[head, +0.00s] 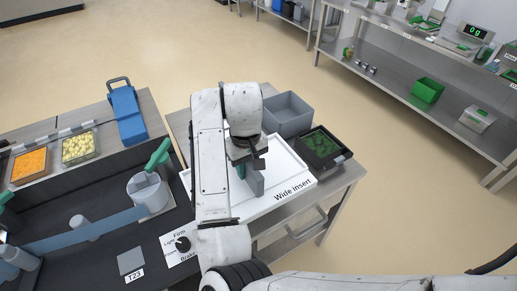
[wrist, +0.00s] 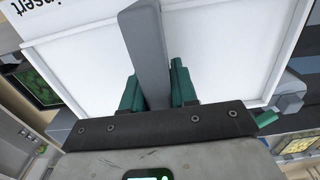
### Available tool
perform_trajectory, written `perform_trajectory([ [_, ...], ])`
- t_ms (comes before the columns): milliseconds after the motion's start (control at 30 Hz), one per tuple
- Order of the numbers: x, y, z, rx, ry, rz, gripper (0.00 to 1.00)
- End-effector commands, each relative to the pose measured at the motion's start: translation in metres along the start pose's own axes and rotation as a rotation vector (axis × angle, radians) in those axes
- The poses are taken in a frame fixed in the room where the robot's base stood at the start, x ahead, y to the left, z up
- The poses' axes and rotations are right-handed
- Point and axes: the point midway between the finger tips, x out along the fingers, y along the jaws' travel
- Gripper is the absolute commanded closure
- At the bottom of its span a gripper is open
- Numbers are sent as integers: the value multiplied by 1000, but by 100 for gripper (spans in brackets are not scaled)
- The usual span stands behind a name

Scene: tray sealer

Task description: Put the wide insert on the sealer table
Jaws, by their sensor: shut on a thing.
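The wide insert (head: 292,170) is a white, shallow, rimmed tray with "Wide insert" on its front edge. It is at the steel table right of the dark machine bed, and my arm hides part of it. A grey upright grip bar (head: 256,184) rises from its middle. My gripper (head: 247,172) is shut on this bar. In the wrist view the green fingers of my gripper (wrist: 153,90) stand on both sides of the grey bar (wrist: 148,40), with the white insert (wrist: 85,60) behind. I cannot tell whether the insert touches the steel table (head: 335,184).
A grey bin (head: 288,114) and a dark tray of green food (head: 322,147) stand behind and right of the insert. Left is the dark machine bed (head: 85,180) with a green-handled post (head: 150,185) and a brake dial (head: 183,244). Open floor lies right.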

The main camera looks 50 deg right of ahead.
Motion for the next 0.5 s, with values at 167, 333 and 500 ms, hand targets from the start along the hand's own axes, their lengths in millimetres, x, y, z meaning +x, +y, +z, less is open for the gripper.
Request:
perform_trajectory([
  [167, 19, 32, -14, 6, -1, 3, 100],
  [333, 33, 59, -28, 5, 0, 2, 100],
  [500, 54, 82, -40, 2, -3, 2, 100],
])
